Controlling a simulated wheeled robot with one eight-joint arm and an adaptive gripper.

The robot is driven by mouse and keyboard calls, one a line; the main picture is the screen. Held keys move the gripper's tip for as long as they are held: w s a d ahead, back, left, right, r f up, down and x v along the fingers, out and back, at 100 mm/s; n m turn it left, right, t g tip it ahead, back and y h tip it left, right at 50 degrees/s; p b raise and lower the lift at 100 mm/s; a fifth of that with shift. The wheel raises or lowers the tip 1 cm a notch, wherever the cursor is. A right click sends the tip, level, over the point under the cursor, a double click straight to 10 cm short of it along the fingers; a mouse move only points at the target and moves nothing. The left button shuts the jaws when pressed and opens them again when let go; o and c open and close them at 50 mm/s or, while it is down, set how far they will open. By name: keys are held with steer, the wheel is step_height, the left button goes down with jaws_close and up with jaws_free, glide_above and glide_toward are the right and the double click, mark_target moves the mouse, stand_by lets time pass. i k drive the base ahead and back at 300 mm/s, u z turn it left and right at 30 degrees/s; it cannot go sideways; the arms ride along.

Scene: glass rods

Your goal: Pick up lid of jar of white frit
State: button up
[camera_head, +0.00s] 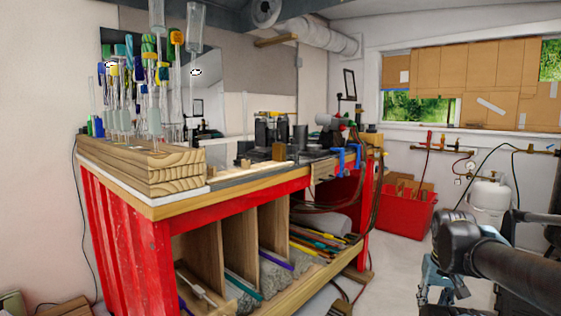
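I cannot make out a jar of white frit or its lid in the head view. Small dark items and containers (281,131) stand on the far part of the red-framed workbench (130,235), too small to identify. Dark links of my own arm (510,268) reach in from the right edge, with a rounded joint at their left end. I cannot pick out my gripper's fingers. The arm is well to the right of the bench, with open floor between them.
A thick wooden block (178,172) holds several glass rods and coloured tools at the bench's near left corner. Shelves under the bench hold rods. A red bin (403,215) and a white tank (491,203) stand by the back wall. Hoses hang off the bench's right end.

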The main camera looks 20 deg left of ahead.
mark_target(238, 159)
steer(key=z, duration=1.6)
steer(key=k, duration=1.3)
steer(key=u, duration=1.6)
steer(key=i, duration=1)
steer(key=z, duration=0.05)
